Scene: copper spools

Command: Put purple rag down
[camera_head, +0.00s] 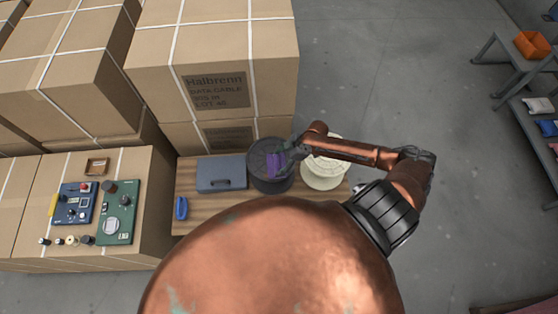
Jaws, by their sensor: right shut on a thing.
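The purple rag (275,162) shows as a small purple patch at the dark spool (262,180) on the wooden bench. My right gripper (283,160) is over the dark spool, shut on the rag. I cannot tell whether the rag touches the spool's top. My right arm reaches in from the right, passing over a cream spool (325,172) beside the dark one. My left gripper is not in view.
A grey-blue case (221,174) and a blue object (181,208) are on the wooden bench (207,205). Stacked cartons (212,60) stand behind. A carton at left carries blue and green panels (119,212). Shelving with an orange bin (531,44) is at far right.

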